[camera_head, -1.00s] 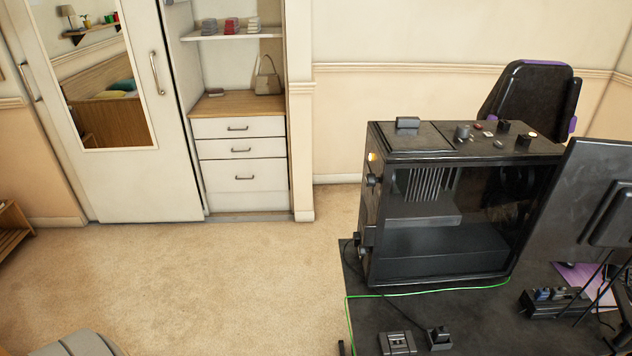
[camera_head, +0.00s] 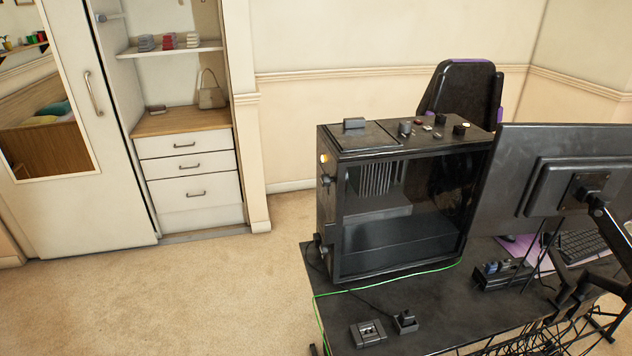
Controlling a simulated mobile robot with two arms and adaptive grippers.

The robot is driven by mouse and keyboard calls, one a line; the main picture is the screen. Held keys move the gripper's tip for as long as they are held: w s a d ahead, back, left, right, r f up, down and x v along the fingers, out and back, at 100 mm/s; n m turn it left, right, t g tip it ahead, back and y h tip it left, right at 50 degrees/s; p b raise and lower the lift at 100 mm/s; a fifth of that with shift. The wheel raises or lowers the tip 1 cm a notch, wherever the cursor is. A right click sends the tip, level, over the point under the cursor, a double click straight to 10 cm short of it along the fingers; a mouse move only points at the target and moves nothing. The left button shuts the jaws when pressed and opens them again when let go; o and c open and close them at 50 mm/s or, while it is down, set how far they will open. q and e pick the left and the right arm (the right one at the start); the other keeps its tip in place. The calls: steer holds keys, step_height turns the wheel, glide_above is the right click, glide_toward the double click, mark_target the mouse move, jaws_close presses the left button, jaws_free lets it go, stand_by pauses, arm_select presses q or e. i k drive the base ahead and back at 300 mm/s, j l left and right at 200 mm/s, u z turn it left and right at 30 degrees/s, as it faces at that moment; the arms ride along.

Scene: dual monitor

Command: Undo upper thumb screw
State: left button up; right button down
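A black PC case (camera_head: 400,200) with a glass side panel stands on the black desk (camera_head: 440,310). A dark knob (camera_head: 326,181) sticks out near the top of the case's left edge, below a small yellow-orange button (camera_head: 323,158). Another dark part (camera_head: 318,240) sticks out lower on the same edge. I cannot tell for sure which of these is the upper thumb screw. Neither of my grippers is in view.
A monitor (camera_head: 530,170) on an arm stands right of the case. A green cable (camera_head: 400,275), a socket box (camera_head: 368,333) and a plug (camera_head: 405,321) lie on the desk. A chair (camera_head: 460,90) stands behind. The carpet (camera_head: 180,300) at left is clear.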

mark_target(326, 180)
steer(key=i+j+z, duration=0.1)
steer(key=z, duration=0.35)
steer(key=i+j+z, duration=0.15)
steer(key=z, duration=0.3)
steer(key=j+z, duration=0.25)
steer(key=z, duration=0.2)
steer(key=i+j+z, duration=0.1)
steer(key=z, duration=0.35)
steer(key=j+z, duration=0.3)
steer(key=z, duration=0.15)
